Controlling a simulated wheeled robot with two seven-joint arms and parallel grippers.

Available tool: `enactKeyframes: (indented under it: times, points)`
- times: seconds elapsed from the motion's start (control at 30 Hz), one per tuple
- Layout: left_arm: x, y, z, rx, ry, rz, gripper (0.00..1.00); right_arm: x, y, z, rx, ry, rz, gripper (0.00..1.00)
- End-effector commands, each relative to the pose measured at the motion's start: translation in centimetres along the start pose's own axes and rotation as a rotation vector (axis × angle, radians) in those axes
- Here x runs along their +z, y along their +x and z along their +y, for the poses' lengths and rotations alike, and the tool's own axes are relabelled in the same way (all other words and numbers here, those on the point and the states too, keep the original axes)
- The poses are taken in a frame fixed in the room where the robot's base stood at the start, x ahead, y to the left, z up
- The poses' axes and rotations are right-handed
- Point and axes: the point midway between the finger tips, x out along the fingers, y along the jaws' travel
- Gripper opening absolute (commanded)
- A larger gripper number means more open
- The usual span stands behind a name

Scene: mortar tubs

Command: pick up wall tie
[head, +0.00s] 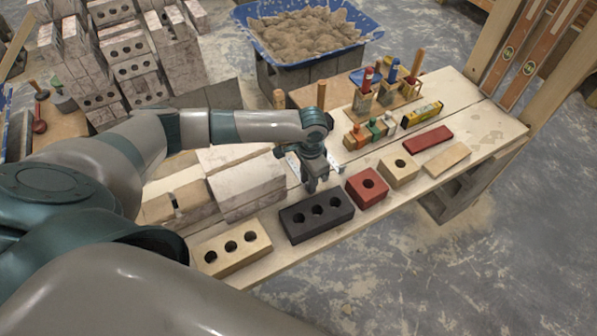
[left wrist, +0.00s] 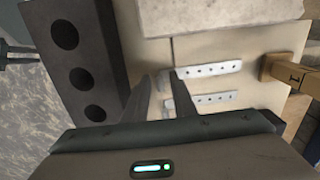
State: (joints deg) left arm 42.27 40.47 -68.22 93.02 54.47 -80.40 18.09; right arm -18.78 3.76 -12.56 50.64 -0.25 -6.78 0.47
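Two pale perforated metal strips, the wall ties, lie on the bench. In the left wrist view one wall tie (left wrist: 208,70) lies just right of the fingertips, and the second wall tie (left wrist: 214,99) lies parallel to it, nearer the palm. In the head view they show only in part, beside my left gripper (head: 311,186). My left gripper points down at the bench behind the black brick. In the left wrist view its two fingers (left wrist: 160,80) are apart with nothing between them. My right gripper cannot be made out in the head view.
A black three-hole brick (head: 317,215), a red brick (head: 367,185) and tan bricks line the front edge. Pale blocks (head: 247,185) stand left of the gripper. A tool rack (head: 364,103), small handled tools and a yellow level (head: 422,113) are behind. A blue mortar tub (head: 370,27) stands beyond.

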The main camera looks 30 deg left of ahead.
Motion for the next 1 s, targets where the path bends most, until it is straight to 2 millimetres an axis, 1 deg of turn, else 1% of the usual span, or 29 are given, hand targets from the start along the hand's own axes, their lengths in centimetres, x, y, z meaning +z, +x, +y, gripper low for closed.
enactKeyframes:
  times: [0.23, 0.27, 0.3, 0.33, 0.37, 0.77, 0.87, 1.0]
  points:
    - [0.0, 0.0, 0.0, 0.000, 0.000, 0.000, 0.24, -0.7, 0.1, 0.1, 0.001, 0.000, 0.011, 0.31]
    - [0.0, 0.0, 0.0, 0.000, 0.000, 0.000, 0.22, -0.8, 0.1, 0.1, 0.001, 0.000, 0.012, 0.31]
    - [0.0, 0.0, 0.0, 0.000, 0.000, -0.001, 0.12, -0.9, 0.1, 0.2, 0.002, -0.001, 0.014, 0.31]
    - [0.0, 0.0, 0.0, 0.000, 0.000, -0.001, 0.05, -0.9, 0.1, 0.2, 0.002, -0.001, 0.015, 0.31]
    - [0.0, 0.0, 0.0, 0.000, 0.000, -0.001, 0.00, -1.0, 0.1, 0.2, 0.002, -0.001, 0.015, 0.31]
    - [0.0, -0.2, 0.0, 0.000, -0.001, 0.000, 0.00, -0.8, 0.1, 0.2, 0.002, -0.001, 0.013, 0.31]
    - [0.0, -0.6, 0.0, 0.000, -0.001, 0.000, 0.00, -0.8, 0.2, 0.2, 0.002, -0.001, 0.013, 0.31]
    - [0.0, -1.9, -0.1, 0.000, -0.001, 0.001, 0.00, -1.0, 0.4, 0.1, 0.001, -0.001, 0.023, 0.31]
